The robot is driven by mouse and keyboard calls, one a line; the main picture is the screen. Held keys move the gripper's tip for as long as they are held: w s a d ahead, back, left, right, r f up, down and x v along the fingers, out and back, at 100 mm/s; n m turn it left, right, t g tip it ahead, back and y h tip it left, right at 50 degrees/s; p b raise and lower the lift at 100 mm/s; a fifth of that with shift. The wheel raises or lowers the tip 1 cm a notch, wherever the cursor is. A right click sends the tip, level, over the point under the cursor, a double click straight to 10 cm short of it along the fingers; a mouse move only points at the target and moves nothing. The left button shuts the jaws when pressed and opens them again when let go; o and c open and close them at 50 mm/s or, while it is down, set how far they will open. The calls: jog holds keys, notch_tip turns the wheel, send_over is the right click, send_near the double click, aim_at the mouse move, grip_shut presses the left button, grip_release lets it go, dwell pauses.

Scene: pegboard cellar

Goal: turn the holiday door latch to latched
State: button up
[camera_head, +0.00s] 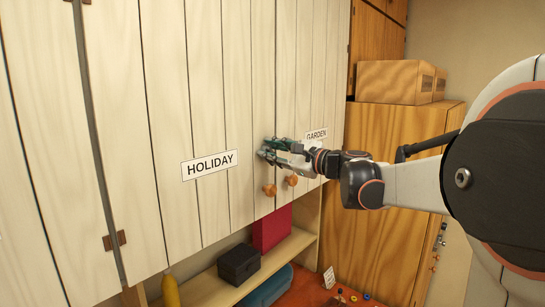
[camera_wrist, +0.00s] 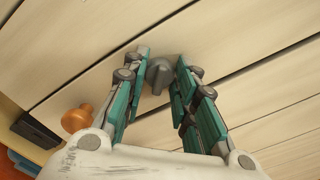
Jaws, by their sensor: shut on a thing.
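The holiday door (camera_head: 165,120) is pale planked wood and bears a HOLIDAY label (camera_head: 209,165). My gripper (camera_head: 268,150) is up against the door front between the HOLIDAY and GARDEN labels. In the wrist view, my gripper (camera_wrist: 162,60) has its teal-padded fingers on both sides of a small grey latch (camera_wrist: 159,73) and is shut on it. The latch stands out from the pale planks, its near end toward me. In the head view the latch is hidden by my gripper, and I cannot tell which position it is turned to.
Two round orange knobs, the left (camera_head: 269,190) and the right (camera_head: 292,180), stick out just below my gripper. The GARDEN label (camera_head: 316,134) is to its right. Below is a shelf with a black box (camera_head: 238,264) and a red box (camera_head: 272,229). A wooden cabinet (camera_head: 385,190) stands at right.

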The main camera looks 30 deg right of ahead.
jog(key=n+b, duration=0.1)
jog(key=n, duration=0.3)
jog(key=shift+f+n, duration=0.1)
jog(key=shift+n, duration=0.2)
jog(key=shift+a+n+b, duration=0.1)
jog(key=shift+n+b, duration=0.65)
jog(key=shift+n, duration=1.25)
jog(key=o, duration=1.1)
jog(key=shift+c, duration=0.2)
